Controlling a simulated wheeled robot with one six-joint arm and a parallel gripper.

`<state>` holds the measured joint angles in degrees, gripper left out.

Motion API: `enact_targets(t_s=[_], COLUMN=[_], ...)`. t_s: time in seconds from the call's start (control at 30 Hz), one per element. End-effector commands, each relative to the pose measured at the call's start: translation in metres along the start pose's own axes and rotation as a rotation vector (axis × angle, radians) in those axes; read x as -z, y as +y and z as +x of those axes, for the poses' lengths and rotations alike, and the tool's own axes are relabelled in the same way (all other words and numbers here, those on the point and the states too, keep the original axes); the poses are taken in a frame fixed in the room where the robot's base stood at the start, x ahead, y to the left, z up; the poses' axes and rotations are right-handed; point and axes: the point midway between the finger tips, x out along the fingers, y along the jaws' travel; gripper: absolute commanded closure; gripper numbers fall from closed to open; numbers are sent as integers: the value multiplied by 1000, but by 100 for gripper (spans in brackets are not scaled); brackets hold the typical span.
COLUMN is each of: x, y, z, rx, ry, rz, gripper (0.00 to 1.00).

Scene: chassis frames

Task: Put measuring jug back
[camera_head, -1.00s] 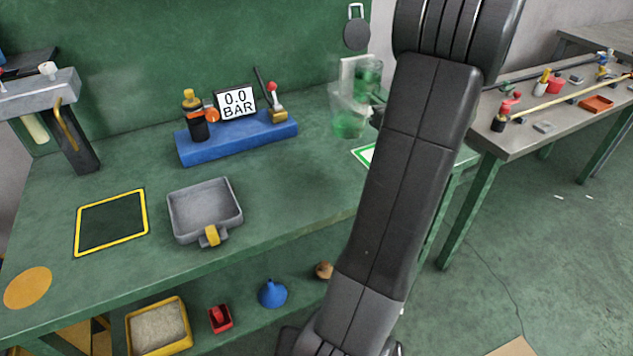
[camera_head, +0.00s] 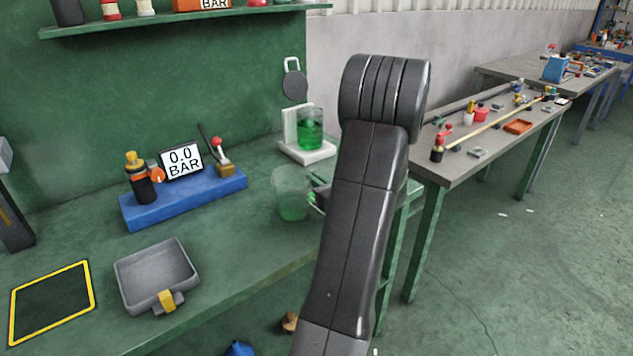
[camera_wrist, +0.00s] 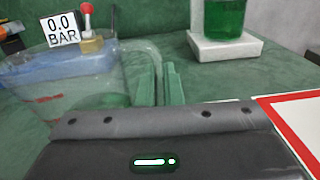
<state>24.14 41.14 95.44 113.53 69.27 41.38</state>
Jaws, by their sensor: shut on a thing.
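The measuring jug (camera_head: 291,190) is clear with a greenish tint and stands upright at the right part of the green workbench (camera_head: 240,225). My gripper (camera_head: 319,196) is at its right side, shut on its handle; my arm partly hides the jaws. In the wrist view the jug (camera_wrist: 85,88) fills the left, with red marks on its wall, and its handle meets my green-looking fingers (camera_wrist: 163,85). I cannot tell whether its base touches the bench. A cylinder of green liquid (camera_head: 310,128) stands on a white stand (camera_head: 318,155) behind the jug.
A blue block with a gauge reading 0.0 BAR (camera_head: 184,162) is left of the jug. A grey tray (camera_head: 156,275) and a yellow-framed dark mat (camera_head: 50,302) lie in front. A red-bordered white sheet (camera_wrist: 290,103) lies on the right in the wrist view.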

Motion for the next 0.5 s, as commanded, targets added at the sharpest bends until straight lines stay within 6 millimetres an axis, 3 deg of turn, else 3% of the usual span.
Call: enact_targets(t_s=[0.37, 0.4, 0.5], x=[5, 4, 4], y=[0, 0, 0], z=[0, 0, 0], rx=[1, 1, 1], ry=[-2, -1, -1], rz=[-1, -1, -1], gripper=[100, 85, 71])
